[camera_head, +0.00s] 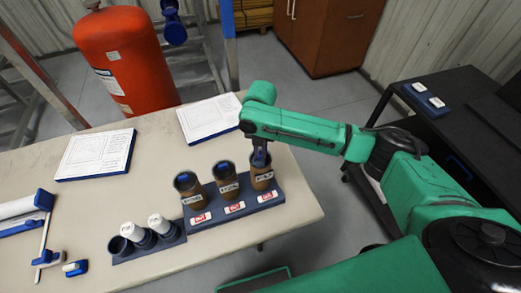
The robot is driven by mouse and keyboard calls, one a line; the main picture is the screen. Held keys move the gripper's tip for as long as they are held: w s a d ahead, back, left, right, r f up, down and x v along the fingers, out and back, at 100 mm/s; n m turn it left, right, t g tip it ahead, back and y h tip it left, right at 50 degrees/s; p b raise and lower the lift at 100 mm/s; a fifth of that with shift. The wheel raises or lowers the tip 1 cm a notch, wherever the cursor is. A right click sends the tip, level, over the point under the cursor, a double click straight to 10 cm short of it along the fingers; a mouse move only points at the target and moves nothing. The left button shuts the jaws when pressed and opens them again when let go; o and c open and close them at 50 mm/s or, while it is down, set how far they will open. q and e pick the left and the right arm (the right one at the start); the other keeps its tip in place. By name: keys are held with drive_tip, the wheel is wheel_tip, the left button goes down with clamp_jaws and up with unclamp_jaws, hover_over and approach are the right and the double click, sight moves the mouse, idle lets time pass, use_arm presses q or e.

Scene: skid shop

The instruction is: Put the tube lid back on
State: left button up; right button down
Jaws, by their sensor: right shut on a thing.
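My right gripper (261,160) points down at the mouth of the rightmost brown cup (262,181). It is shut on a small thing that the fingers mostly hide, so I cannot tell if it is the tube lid. Two more brown cups, the middle one (226,182) and the left one (189,193), stand beside it in a dark blue holder (219,217); something blue shows in their mouths. Two white-topped tubes (132,231) (158,222) lean in a smaller dark rack (152,253) to the left. My left gripper is not in view.
Two white sheets on blue boards (96,154) (208,118) lie on the beige table. White and blue tools (30,212) are at its left. A red cylinder (118,58) stands behind. A black cart (455,120) is at the right.

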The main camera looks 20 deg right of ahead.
drive_tip(key=shift+c, duration=1.8)
unclamp_jaws()
wheel_tip(320, 180, up, 5)
drive_tip(key=p, duration=0.5)
drive_tip(key=shift+f, duration=0.1)
wheel_tip(320, 180, up, 2)
drive_tip(key=shift+r+p, duration=0.15)
drive_tip(key=shift+p, duration=1)
clamp_jaws()
drive_tip(key=shift+f, duration=0.2)
drive_tip(key=shift+f+b, duration=1.45)
drive_tip(key=shift+f, duration=1)
